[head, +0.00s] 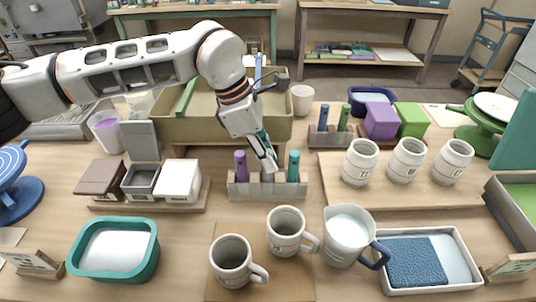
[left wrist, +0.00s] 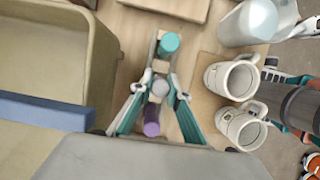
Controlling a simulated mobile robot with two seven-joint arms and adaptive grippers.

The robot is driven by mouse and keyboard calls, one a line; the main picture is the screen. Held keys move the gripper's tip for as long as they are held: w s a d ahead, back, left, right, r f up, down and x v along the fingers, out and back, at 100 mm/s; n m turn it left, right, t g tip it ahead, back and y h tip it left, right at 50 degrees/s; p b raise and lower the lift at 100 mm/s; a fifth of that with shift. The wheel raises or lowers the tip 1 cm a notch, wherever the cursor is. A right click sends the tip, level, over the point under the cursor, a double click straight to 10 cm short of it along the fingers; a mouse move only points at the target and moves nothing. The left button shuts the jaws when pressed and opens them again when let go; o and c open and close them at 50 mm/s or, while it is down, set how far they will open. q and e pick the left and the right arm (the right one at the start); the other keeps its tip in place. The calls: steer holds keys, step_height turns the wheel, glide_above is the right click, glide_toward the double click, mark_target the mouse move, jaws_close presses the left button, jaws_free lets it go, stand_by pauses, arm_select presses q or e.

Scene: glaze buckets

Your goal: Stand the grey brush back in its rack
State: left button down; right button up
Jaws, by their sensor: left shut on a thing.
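The rack (head: 267,192) is a low, pale block near the middle of the table. A purple brush (head: 240,166) stands in its left part and a teal brush (head: 293,166) in its right part. My left gripper (head: 270,164) points down at the middle of the rack, between these two. In the left wrist view its fingers close from both sides on the round top of the grey brush (left wrist: 160,88), in line between the teal brush (left wrist: 169,43) and the purple brush (left wrist: 151,122). The fingers mostly hide the grey brush in the head view; how deep it sits is unclear.
Two mugs (head: 232,262) (head: 287,232) and a pitcher (head: 347,238) stand in front of the rack. A large olive bin (head: 190,131) is behind it. Lidded boxes (head: 178,181) stand left, and white jars (head: 408,160) stand on a board to the right.

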steer(key=shift+s+f, duration=0.2)
steer(key=shift+s, duration=0.2)
arm_select(q)
steer(key=shift+f, duration=0.15)
arm_select(e)
steer(key=shift+w+r, duration=0.15)
steer(key=shift+r, duration=0.1)
arm_select(q)
steer(key=c, duration=1.8)
jaws_free()
steer(key=shift+c, duration=0.2)
arm_select(e)
steer(key=shift+w+r, duration=0.2)
steer(key=shift+w, duration=0.2)
arm_select(q)
steer(key=o, duration=0.4)
arm_select(e)
steer(key=shift+s+f, duration=0.25)
steer(key=shift+s, duration=0.25)
steer(key=shift+r, duration=0.1)
